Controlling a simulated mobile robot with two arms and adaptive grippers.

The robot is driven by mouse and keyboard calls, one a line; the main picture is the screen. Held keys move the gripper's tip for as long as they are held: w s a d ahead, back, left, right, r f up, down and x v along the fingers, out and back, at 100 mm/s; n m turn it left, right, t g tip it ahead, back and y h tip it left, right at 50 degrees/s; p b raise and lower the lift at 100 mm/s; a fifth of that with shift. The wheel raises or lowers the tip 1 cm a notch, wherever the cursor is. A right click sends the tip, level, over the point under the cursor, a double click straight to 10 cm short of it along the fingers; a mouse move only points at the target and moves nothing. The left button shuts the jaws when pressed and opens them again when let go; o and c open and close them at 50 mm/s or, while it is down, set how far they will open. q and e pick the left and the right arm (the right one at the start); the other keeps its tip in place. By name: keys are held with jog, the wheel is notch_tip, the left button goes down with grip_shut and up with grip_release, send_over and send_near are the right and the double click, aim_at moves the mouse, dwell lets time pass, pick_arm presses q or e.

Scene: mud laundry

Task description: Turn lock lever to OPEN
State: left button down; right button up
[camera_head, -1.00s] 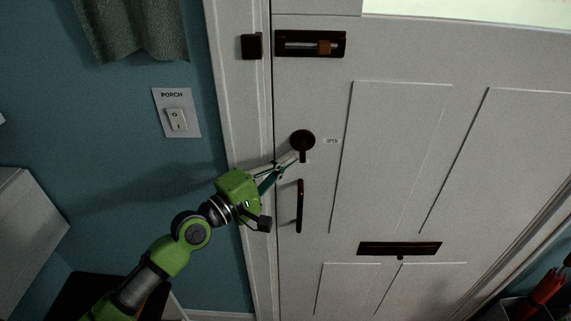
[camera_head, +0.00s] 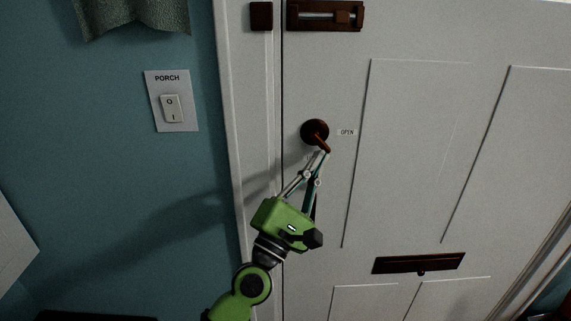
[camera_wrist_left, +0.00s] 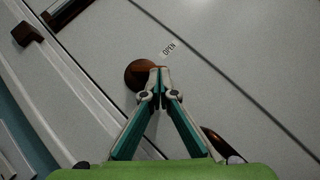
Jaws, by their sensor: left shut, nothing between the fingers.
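The lock lever (camera_head: 315,132) is a dark reddish-brown round rose with a short lever, on the left part of the white door (camera_head: 400,180). Its lever slants down and to the right. A small OPEN label (camera_head: 347,132) is just right of the rose. My left gripper (camera_head: 326,153) is shut with nothing between its fingers; its tips are at the lever's lower end. In the left wrist view the fingertips (camera_wrist_left: 159,70) cover part of the rose (camera_wrist_left: 138,76), and the lever itself is mostly hidden. The OPEN label (camera_wrist_left: 169,48) shows there too. My right gripper is not in view.
A sliding bolt (camera_head: 325,16) sits above the lock, with its keeper (camera_head: 261,16) on the frame. A letter slot (camera_head: 418,263) is lower right. The pull handle is mostly behind my gripper. A PORCH switch (camera_head: 171,108) is on the blue wall.

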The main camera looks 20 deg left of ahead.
pick_arm(q)
jog(key=shift+d+r, duration=0.1)
jog(key=shift+d, duration=0.5)
jog(key=shift+w+d, duration=0.25)
jog(key=shift+d, duration=0.45)
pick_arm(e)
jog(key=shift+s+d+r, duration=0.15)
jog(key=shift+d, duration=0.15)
pick_arm(q)
jog(key=shift+r, duration=0.1)
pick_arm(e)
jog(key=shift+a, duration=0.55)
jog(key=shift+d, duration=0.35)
pick_arm(q)
jog(key=d+v, duration=0.1)
jog(key=v, duration=1.1)
jog(key=shift+s+h, duration=0.3)
jog(key=shift+h, duration=0.1)
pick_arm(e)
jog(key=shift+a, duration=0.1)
